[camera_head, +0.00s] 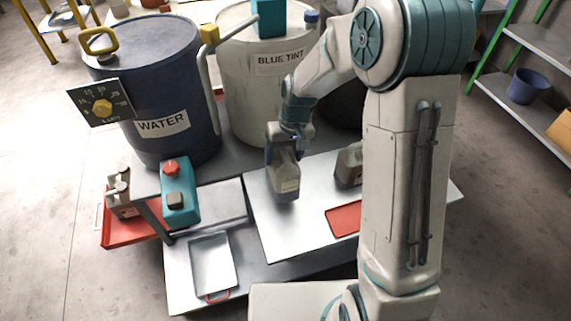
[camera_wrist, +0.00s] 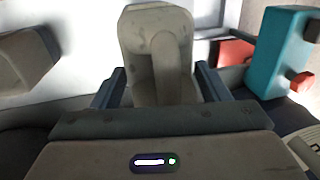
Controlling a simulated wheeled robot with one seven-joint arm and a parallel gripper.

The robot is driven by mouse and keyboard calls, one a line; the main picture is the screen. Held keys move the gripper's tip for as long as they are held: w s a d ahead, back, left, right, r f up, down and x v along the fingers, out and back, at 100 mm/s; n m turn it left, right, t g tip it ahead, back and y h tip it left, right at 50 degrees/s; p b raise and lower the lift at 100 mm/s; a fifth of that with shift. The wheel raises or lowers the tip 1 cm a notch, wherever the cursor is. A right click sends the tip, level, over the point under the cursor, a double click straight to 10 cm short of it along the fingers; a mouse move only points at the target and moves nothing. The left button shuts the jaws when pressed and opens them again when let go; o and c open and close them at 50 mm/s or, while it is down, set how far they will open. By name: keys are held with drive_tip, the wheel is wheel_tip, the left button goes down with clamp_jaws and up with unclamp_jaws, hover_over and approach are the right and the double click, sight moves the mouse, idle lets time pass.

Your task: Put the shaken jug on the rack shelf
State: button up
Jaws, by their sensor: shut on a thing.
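My gripper (camera_head: 291,143) is shut on a grey-beige jug (camera_head: 285,178) over the pale metal worktop (camera_head: 270,235). The jug looks upright; I cannot tell whether its base touches the worktop. In the wrist view the jug (camera_wrist: 158,30) sits between the two fingers of my gripper (camera_wrist: 160,86), and its lower part is hidden. A rack with grey shelves (camera_head: 515,77) and green posts stands at the far right, apart from my gripper. A second grey jug (camera_head: 349,166) stands on the worktop, partly behind my arm.
A blue WATER barrel (camera_head: 155,95) and a pale BLUE TINT barrel (camera_head: 245,95) stand behind. A teal container (camera_head: 180,197), a red tray (camera_head: 125,235) with grey jugs and a metal tray (camera_head: 212,262) are left. A red mat (camera_head: 341,221) lies right. A blue bucket (camera_head: 527,86) occupies the rack.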

drive_tip(key=shift+w+f, duration=0.15)
drive_tip(key=shift+f+b, duration=0.45)
drive_tip(key=shift+f, duration=1.6)
drive_tip(key=o, duration=1.9)
drive_tip(key=shift+c, duration=0.2)
